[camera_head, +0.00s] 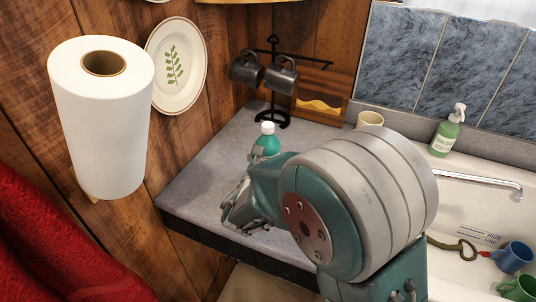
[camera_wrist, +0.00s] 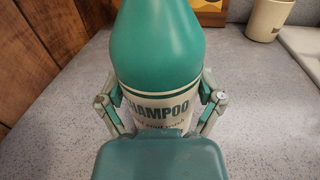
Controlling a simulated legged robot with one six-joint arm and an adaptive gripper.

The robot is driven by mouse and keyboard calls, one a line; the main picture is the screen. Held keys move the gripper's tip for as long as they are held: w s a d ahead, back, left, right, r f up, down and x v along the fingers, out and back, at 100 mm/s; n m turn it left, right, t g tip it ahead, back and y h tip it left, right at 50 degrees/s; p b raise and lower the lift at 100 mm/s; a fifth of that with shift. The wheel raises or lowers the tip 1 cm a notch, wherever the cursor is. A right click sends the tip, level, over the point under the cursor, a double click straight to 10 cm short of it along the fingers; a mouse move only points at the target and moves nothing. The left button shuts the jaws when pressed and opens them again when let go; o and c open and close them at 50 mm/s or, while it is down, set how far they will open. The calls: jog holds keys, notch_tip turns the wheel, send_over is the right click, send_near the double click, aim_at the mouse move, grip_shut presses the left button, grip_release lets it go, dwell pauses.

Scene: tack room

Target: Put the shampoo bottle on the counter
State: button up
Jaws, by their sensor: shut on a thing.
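The shampoo bottle (camera_wrist: 158,55) is teal with a pale label reading "SHAMPOO" and fills the middle of the wrist view. In the head view its white cap and teal shoulder (camera_head: 267,142) show above my arm; the rest is hidden. My gripper (camera_wrist: 160,106) is shut on the bottle, one finger on each side of the label. In the head view my gripper (camera_head: 240,208) is over the counter (camera_head: 205,178), a grey speckled top. The bottle looks upright. I cannot tell whether its base touches the counter, as it is hidden.
A black mug rack (camera_head: 272,100) with dark mugs stands at the back, beside a wooden box (camera_head: 320,95). A paper towel roll (camera_head: 100,120) hangs left. The counter's left part is clear.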

jog(key=o, duration=1)
jog(key=shift+o, duration=0.2)
jog(key=shift+d, duration=0.15)
